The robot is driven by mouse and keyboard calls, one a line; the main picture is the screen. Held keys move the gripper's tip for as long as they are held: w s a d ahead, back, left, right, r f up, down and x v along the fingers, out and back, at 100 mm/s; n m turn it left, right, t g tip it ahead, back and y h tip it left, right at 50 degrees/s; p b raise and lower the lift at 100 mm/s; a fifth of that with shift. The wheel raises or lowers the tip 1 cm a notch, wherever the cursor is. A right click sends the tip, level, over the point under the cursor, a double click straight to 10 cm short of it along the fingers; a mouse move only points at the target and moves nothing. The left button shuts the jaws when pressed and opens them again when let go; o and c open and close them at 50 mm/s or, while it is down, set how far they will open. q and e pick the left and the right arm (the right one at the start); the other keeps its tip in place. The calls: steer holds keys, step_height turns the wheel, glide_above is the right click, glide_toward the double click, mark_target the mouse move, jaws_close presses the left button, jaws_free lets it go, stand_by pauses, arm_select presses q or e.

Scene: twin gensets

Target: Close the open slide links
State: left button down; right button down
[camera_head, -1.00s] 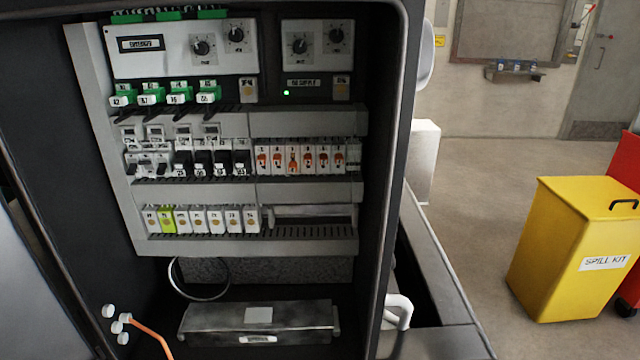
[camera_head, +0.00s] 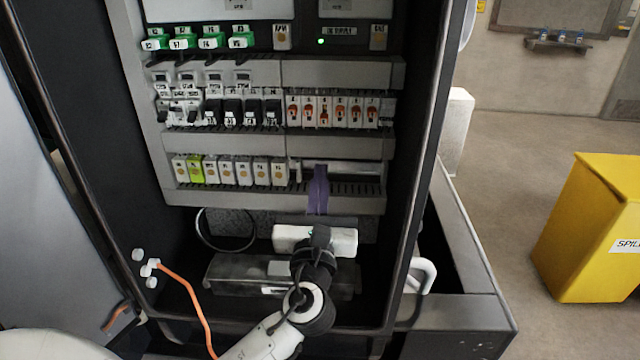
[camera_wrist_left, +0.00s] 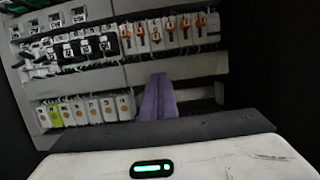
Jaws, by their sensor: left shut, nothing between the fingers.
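A row of slide links (camera_head: 323,115) with orange sliders on white bodies sits on the right of the cabinet's middle rail. The third slider from the left seems lower than those beside it; I cannot tell for sure which are open. The row also shows in the left wrist view (camera_wrist_left: 155,36). My left gripper (camera_head: 318,172) has purple fingers, pointing up, shut and empty. It is below the slide links, in front of the lower rail's right part. The fingers also show in the left wrist view (camera_wrist_left: 159,78). My right gripper is not in view.
Black breakers (camera_head: 229,112) stand left of the links. White and yellow-green terminals (camera_head: 228,172) fill the lower rail's left part. Green plugs (camera_head: 211,41) are above. An orange cable (camera_head: 196,305) hangs at lower left. Cabinet side walls bound the space; a yellow bin (camera_head: 590,235) stands outside right.

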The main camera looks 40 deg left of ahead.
mark_target(324, 119)
arm_select(q)
steer(key=x, duration=0.6)
steer(key=shift+r, duration=0.1)
step_height(324, 119, up, 3)
steer(key=shift+s+d+f+p, duration=0.1)
steer(key=shift+d+f+p, duration=0.1)
steer(key=shift+p, duration=0.5)
steer(key=shift+r, duration=0.55)
